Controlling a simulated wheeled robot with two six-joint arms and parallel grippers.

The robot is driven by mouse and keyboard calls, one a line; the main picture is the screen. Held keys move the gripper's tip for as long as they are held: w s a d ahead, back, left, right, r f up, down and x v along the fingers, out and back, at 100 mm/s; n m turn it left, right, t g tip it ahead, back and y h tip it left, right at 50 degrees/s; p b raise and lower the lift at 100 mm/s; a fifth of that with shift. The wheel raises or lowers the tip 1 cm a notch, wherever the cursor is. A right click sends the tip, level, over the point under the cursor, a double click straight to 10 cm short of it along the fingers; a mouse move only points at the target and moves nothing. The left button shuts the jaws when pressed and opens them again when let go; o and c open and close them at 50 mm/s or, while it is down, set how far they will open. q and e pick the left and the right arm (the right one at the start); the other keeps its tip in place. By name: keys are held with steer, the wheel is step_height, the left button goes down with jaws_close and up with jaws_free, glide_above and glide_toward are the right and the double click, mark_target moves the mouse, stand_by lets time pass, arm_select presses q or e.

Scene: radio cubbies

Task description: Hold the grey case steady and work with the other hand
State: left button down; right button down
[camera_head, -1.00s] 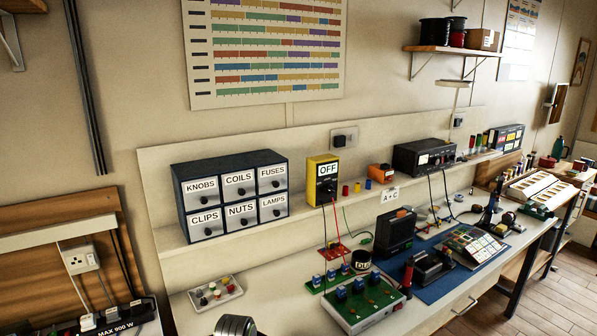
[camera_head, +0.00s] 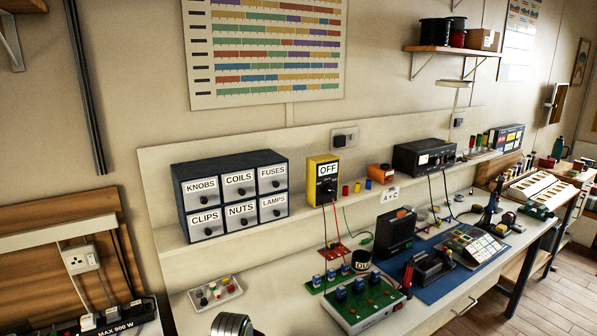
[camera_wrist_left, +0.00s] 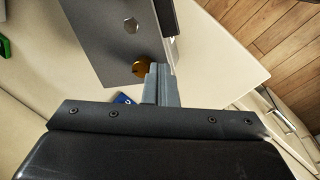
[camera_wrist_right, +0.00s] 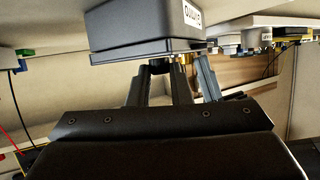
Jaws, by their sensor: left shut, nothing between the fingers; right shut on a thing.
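A grey case (camera_wrist_right: 150,32) with a white label shows close up in the right wrist view, whose picture is upside down. My right gripper (camera_wrist_right: 172,70) is shut at a dark knob-like part (camera_wrist_right: 160,66) on the case's face; a brass bit shows beside it. In the left wrist view a grey panel (camera_wrist_left: 112,35), apparently the same case, has a round silvery spot and a brass disc (camera_wrist_left: 141,66). My left gripper (camera_wrist_left: 160,72) is shut and empty, its tips close by the disc; whether they touch is unclear. The head view shows neither gripper.
The head view shows a labelled drawer cabinet (camera_head: 232,192), a yellow meter (camera_head: 323,182) with leads and a black power unit (camera_head: 424,157) along the back shelf. A green board (camera_head: 360,305), a black case (camera_head: 395,233) and a blue mat (camera_head: 455,248) occupy the bench.

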arm_select(q)
steer(key=shift+a, duration=0.1)
stand_by(0.3)
steer(key=shift+s+a, duration=0.25)
steer(key=w+v, duration=0.1)
steer(key=v, duration=0.5)
steer(key=shift+d, duration=0.4)
steer(key=shift+r, duration=0.15)
steer(key=shift+s+d+x, duration=0.1)
steer(key=shift+s+x, duration=0.1)
steer(key=shift+x, duration=0.8)
steer(key=shift+s+d+x, duration=0.15)
steer(key=shift+s+x, duration=0.05)
steer(key=shift+x, duration=0.85)
steer(key=shift+s+d+x, duration=0.1)
steer(key=shift+s+x, duration=0.15)
steer(key=shift+x, duration=0.75)
steer(key=shift+w, duration=0.7)
steer(key=shift+w+a, duration=0.25)
steer(key=shift+a, duration=0.2)
